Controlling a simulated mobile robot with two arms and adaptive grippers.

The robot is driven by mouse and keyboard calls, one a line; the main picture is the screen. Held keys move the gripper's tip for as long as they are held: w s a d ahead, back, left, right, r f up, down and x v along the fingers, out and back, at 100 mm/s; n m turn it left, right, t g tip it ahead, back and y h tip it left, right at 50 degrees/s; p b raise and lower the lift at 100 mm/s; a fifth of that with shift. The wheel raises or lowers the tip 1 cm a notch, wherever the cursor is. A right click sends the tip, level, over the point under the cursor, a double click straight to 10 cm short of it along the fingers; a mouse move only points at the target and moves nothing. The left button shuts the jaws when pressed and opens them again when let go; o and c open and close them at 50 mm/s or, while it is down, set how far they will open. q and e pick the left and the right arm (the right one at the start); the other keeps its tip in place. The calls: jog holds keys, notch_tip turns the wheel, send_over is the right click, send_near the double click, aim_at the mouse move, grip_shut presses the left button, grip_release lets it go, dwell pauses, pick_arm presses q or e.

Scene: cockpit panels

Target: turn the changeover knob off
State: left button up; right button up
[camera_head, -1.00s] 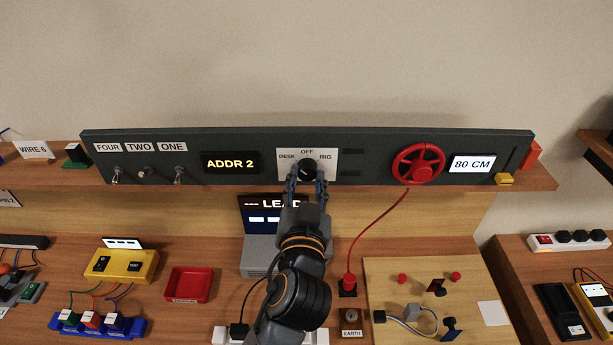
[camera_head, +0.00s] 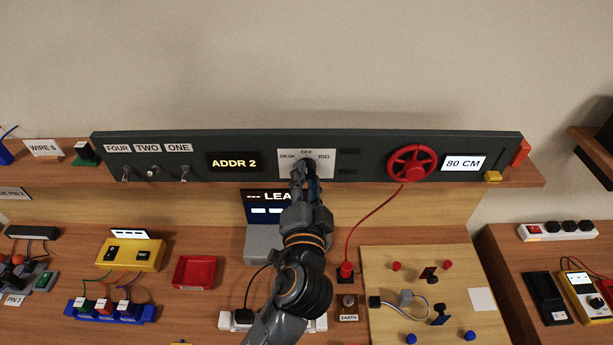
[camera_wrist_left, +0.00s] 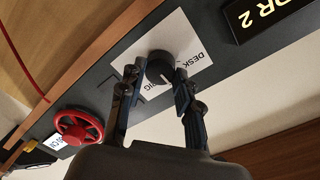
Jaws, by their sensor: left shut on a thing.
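The changeover knob (camera_head: 309,163) is a black round knob on a white plate (camera_head: 327,168) marked DESK, OFF and RIG, in the middle of the dark panel. My left gripper (camera_head: 304,178) reaches up to it from below and covers part of it. In the left wrist view, the knob (camera_wrist_left: 159,65) sits between the two fingers of my left gripper (camera_wrist_left: 157,80), which are shut on it. A short white mark on the knob appears to point between the DESK and RIG labels, towards the OFF side. The OFF label is hidden there. My right gripper is not in view.
A red handwheel (camera_head: 411,163) is right of the knob, and an ADDR 2 display (camera_head: 234,163) is left. Toggle switches (camera_head: 154,170) stand further left.

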pick_arm(q)
jog(key=shift+r, duration=0.15)
jog(key=shift+m, duration=0.3)
jog(key=o, duration=1)
jog(key=shift+c, duration=0.2)
jog(key=shift+o, duration=0.9)
jog(key=shift+w, duration=0.15)
jog(key=s, duration=1.2)
jog(key=shift+a, duration=0.15)
